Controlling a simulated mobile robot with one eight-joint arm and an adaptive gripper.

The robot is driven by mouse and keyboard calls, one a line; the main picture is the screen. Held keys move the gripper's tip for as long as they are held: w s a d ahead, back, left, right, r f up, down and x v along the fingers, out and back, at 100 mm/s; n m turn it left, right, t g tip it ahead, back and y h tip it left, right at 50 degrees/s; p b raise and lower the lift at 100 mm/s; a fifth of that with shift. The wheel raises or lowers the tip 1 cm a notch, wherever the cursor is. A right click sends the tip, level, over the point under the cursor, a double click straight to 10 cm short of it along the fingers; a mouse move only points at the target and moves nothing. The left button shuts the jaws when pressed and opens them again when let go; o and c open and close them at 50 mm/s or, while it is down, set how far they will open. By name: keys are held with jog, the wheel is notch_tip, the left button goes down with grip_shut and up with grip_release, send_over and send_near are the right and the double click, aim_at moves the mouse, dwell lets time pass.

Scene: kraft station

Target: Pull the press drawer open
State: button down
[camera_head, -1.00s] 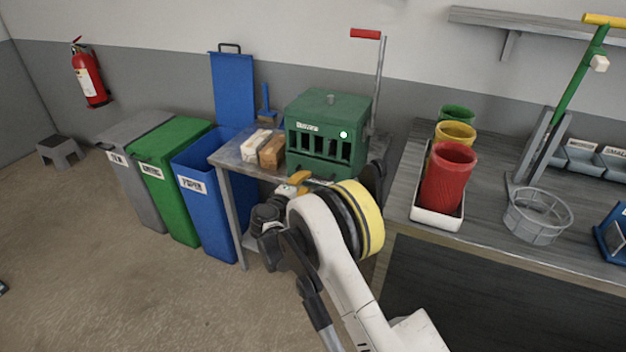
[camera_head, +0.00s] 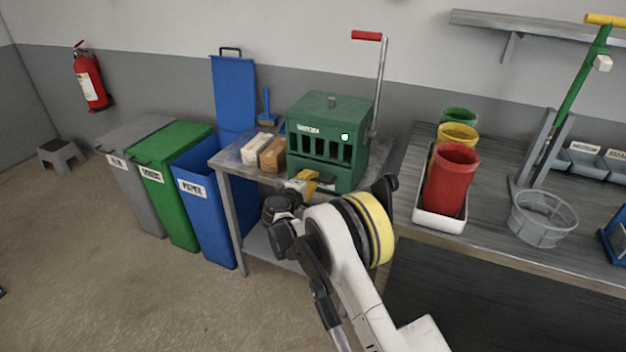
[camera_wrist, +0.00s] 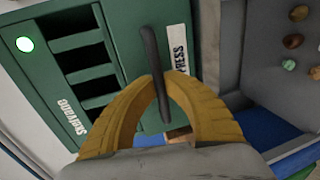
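The green press (camera_head: 326,118) stands on a grey table, with dark slots across its front. Its drawer front, below the slots, appears flush with the body. The dark bar handle (camera_wrist: 149,45) crosses the drawer front in the wrist view, near a white "PRESS" label (camera_wrist: 178,50). My gripper (camera_wrist: 159,76) has yellow fingers that curve in to the handle from both sides. Their tips appear to meet on the bar. In the head view my gripper (camera_head: 304,182) is at the press's lower front, and my wrist partly hides the handle there.
A blue bin (camera_head: 205,210) stands left of the table. Red, yellow and green cups fill a white tray (camera_head: 438,221) at right.

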jog(key=shift+s, duration=0.1)
jog(key=f+b+v, duration=0.1)
jog(key=f+v, duration=0.2)
jog(key=v, duration=1.2)
jog(key=shift+s+a, duration=0.15)
jog(key=shift+s, duration=0.05)
jog(key=c, duration=1.6)
grip_release()
jog(key=shift+o, duration=0.7)
jog(key=shift+w, duration=0.15)
jog(key=shift+f, duration=0.1)
jog(key=v, duration=1.2)
